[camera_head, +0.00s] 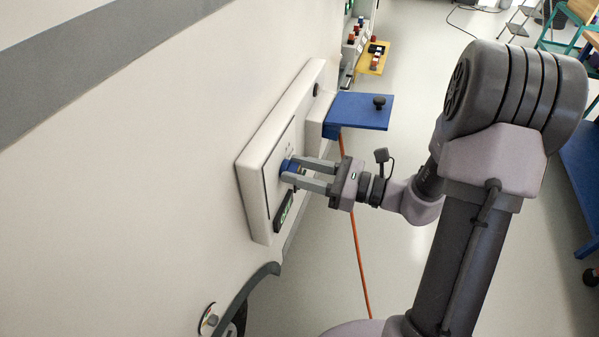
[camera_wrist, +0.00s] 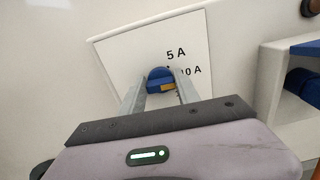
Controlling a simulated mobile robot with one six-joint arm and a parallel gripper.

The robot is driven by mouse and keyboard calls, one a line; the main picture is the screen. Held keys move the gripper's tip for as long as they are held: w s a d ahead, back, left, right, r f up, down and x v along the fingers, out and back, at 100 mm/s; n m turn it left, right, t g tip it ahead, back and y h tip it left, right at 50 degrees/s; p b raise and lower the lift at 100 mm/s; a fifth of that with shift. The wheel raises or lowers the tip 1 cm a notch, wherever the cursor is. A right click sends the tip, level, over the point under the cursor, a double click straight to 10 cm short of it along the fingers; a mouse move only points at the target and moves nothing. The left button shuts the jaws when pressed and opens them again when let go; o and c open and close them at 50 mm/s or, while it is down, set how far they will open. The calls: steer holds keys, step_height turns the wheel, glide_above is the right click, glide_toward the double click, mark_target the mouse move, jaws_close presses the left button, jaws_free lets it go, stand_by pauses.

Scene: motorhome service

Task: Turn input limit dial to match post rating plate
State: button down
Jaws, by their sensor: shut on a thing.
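The input limit dial (camera_head: 288,167) is a blue knob on a pale panel (camera_head: 256,180) set in the motorhome's side wall. In the wrist view the blue dial (camera_wrist: 159,78) sits between my two fingertips, with a yellow mark on its front. I cannot make out a post rating plate.
A blue flap (camera_head: 357,111) with a black knob sticks out of the wall beyond the panel. An orange cable (camera_head: 355,230) hangs below it to the floor. A yellow shelf (camera_head: 372,60) stands further back. Open floor lies right of the wall.

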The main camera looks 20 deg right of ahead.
stand_by(0.4)
steer(key=c, duration=0.9)
jaws_free()
steer(key=p+v, duration=0.4)
steer(key=v, duration=1.3)
steer(key=shift+s+d, duration=0.15)
steer(key=shift+s, duration=0.05)
steer(key=shift+r, duration=0.1)
